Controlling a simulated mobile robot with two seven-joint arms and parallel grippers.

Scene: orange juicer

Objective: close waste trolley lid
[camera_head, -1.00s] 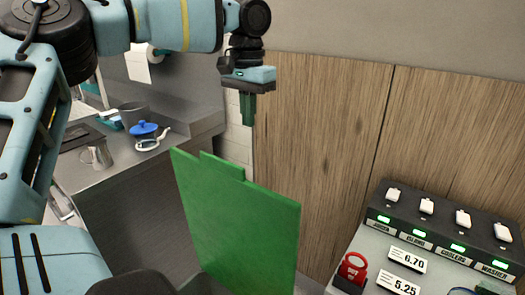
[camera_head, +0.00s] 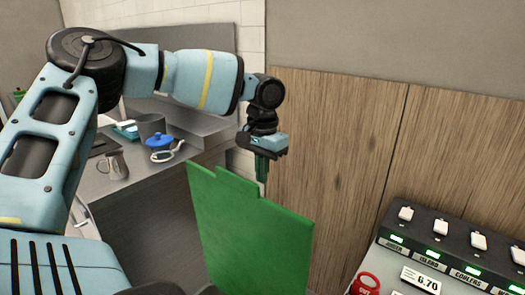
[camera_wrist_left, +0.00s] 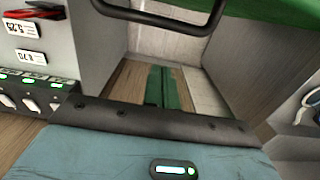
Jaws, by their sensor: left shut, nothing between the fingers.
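The green waste trolley lid (camera_head: 250,235) stands open and upright in the lower middle of the head view. A strip of green, which looks like the lid, shows at the top right of the left wrist view (camera_wrist_left: 270,8). My left gripper (camera_head: 262,178) points down just behind the lid's top edge, right of its raised tab. Its green fingers (camera_wrist_left: 162,88) are together with nothing between them. I cannot tell whether they touch the lid. The trolley body is mostly hidden below the picture. My right gripper is not in view.
A switch panel (camera_head: 455,240) with lit green labels and price tags stands at the right. A wooden panel (camera_head: 330,150) is behind the gripper. A steel counter with a metal jug (camera_head: 113,163) and a blue-lidded item (camera_head: 159,141) is at the left. A dark curved bar (camera_wrist_left: 165,17) crosses the wrist view.

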